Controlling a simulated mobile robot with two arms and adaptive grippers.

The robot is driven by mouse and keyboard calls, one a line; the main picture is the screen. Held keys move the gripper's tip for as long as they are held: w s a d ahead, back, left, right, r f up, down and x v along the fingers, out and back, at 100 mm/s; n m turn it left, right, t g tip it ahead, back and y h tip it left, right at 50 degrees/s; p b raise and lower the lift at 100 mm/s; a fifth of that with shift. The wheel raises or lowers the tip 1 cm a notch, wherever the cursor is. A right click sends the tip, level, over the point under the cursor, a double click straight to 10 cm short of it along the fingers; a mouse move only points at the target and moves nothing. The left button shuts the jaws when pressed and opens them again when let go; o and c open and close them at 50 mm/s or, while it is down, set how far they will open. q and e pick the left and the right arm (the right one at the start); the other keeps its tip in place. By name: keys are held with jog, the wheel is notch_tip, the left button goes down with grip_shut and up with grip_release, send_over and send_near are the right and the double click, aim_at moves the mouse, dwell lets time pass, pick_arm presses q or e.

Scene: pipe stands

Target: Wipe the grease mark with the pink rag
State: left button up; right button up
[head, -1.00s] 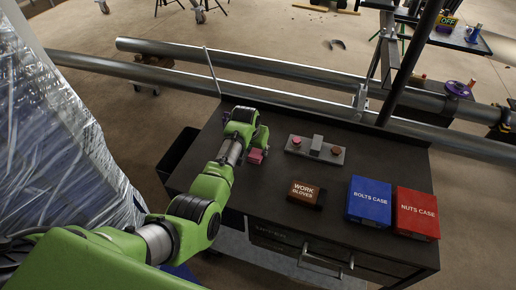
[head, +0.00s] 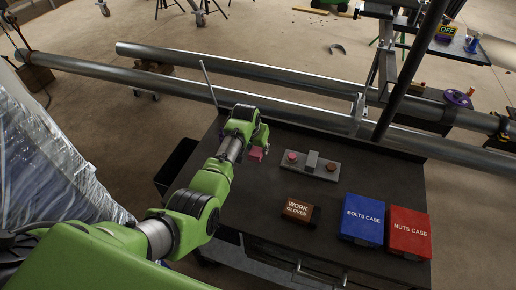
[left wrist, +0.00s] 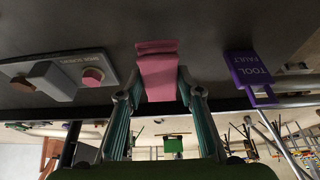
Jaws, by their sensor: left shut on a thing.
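My left gripper (head: 262,142) is over the left part of the dark workbench (head: 270,190). It is shut on the pink rag (head: 257,154), a small folded pink piece. In the left wrist view the rag (left wrist: 157,75) sits between the two fingers and sticks out past their tips toward the dark surface. I cannot tell whether the rag touches the bench. I cannot make out a grease mark in either view; the arm and rag may hide it. My right gripper is not in view.
A grey block with buttons (head: 295,168) stands right of the rag. A work gloves box (head: 298,208), a blue bolts case (head: 362,214) and a red nuts case (head: 410,230) stand nearer. A purple tool fault tag (left wrist: 248,68) shows beside the gripper. Long pipes (head: 270,99) run behind.

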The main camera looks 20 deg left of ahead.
pick_arm(q)
jog(key=shift+r+p, duration=0.35)
jog(key=shift+r, duration=0.3)
jog(key=shift+w+r+p, duration=0.2)
jog(key=shift+r+p, duration=0.1)
jog(key=shift+p, duration=0.05)
jog(key=shift+w+r+p, duration=0.1)
jog(key=shift+r+p, duration=0.5)
jog(key=shift+r, duration=0.25)
jog(key=shift+s, duration=0.2)
jog(key=shift+w+f, duration=0.1)
